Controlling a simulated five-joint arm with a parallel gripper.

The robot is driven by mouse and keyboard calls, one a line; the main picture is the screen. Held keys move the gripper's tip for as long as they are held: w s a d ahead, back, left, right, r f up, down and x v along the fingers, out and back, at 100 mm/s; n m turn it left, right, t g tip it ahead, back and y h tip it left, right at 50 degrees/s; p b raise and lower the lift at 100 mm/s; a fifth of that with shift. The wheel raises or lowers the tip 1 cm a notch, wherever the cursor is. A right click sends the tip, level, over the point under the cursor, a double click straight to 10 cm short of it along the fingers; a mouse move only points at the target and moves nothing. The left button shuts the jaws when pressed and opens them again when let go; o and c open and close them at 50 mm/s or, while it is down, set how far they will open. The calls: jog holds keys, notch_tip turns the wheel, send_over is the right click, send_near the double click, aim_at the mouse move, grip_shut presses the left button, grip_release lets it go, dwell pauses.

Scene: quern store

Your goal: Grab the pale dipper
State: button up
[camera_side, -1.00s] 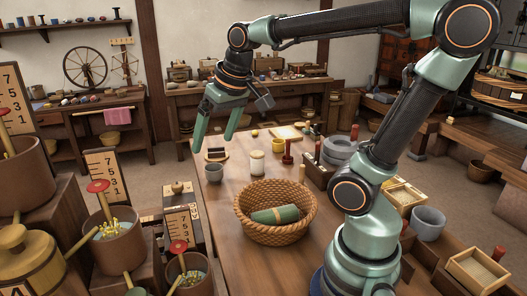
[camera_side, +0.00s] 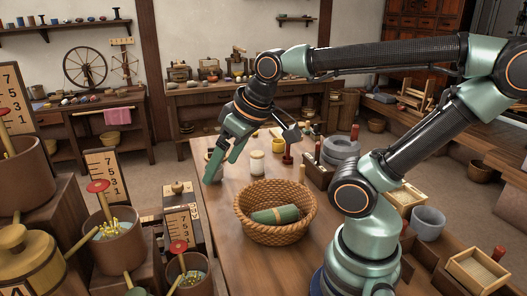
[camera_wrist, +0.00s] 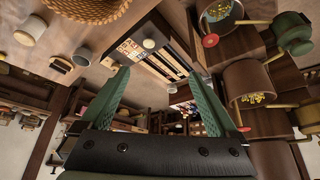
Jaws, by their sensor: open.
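I cannot single out a pale dipper for certain. A green rolled cloth-like thing (camera_side: 276,215) lies in the basket. My gripper (camera_side: 222,168) is open and empty, pointing down near the table's left edge, left of and behind the basket. Its two green fingers are spread in the wrist view (camera_wrist: 158,73), with nothing between them. The fingers partly cover a grey cup (camera_side: 209,158) in the side view.
A pale lidded jar (camera_side: 257,162) and a red-handled stamp-like piece (camera_side: 288,152) stand behind the basket. Brown pots (camera_side: 113,250) with stick handles and red discs crowd the left. Grey stone rings (camera_side: 340,150) are at the right.

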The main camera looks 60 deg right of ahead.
jog(key=shift+c, duration=0.3)
jog(key=c, duration=0.6)
jog(key=shift+o, duration=0.2)
jog(key=m+g, duration=0.6)
jog(key=m, duration=0.8)
send_over(302, 174)
jog(key=w+d, duration=0.1)
notch_tip(302, 174, down, 9)
jog(key=shift+d+r, duration=0.15)
jog(key=shift+r, duration=0.05)
jog(key=shift+s+d+f, duration=0.15)
jog(key=shift+f, duration=0.15)
notch_tip(302, 174, down, 6)
jog(key=shift+f, duration=0.2)
jog(key=shift+s+a+f, duration=0.15)
jog(key=shift+a+f, duration=0.05)
jog(key=shift+f, duration=1.15)
jog(key=shift+s+a+f, duration=0.1)
jog(key=shift+a+f, duration=0.1)
jog(key=shift+f, duration=1.1)
